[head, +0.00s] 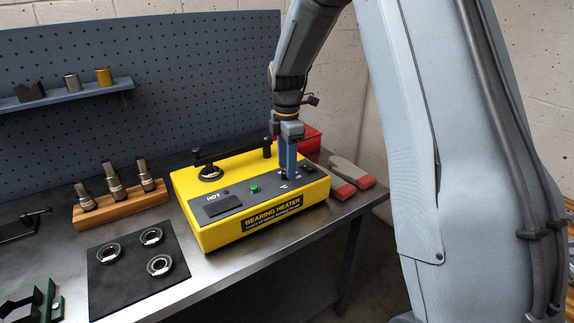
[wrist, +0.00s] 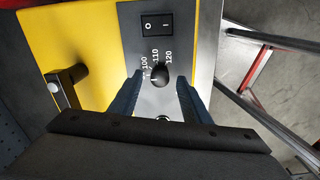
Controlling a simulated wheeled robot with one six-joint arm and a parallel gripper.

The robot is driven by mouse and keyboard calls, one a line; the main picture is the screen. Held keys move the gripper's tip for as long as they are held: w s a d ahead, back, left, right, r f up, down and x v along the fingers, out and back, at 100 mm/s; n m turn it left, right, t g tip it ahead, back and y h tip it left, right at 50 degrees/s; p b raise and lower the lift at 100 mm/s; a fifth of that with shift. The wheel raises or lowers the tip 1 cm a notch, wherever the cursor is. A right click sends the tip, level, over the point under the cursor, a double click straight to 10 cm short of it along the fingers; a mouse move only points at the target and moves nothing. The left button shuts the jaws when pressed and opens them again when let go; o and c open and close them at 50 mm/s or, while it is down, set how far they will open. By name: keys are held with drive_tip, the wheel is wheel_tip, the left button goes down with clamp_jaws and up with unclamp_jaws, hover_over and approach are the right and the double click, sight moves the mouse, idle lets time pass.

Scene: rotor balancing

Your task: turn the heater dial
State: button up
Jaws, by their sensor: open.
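The yellow bearing heater (head: 215,235) stands on the metal bench, with a grey control panel on top. In the wrist view its black dial (wrist: 158,76) sits on the panel below the printed numbers 100, 110 and 120. My gripper (head: 286,176) points down over the right part of the panel and hides the dial in the head view. In the wrist view my gripper (wrist: 158,88) is open, with one blue finger on each side of the dial. I see gaps between the fingers and the dial.
A black rocker switch (wrist: 157,24) lies beyond the dial. A green button (head: 254,189) is on the panel. A black bar (head: 230,152) rises behind it. Red-and-grey tools (head: 350,175) lie to the right, and a black mat (head: 110,280) with several bearings lies to the left.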

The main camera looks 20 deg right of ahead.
drive_tip(key=shift+f, duration=0.75)
drive_tip(key=c, duration=1)
drive_tip(key=shift+c, duration=0.2)
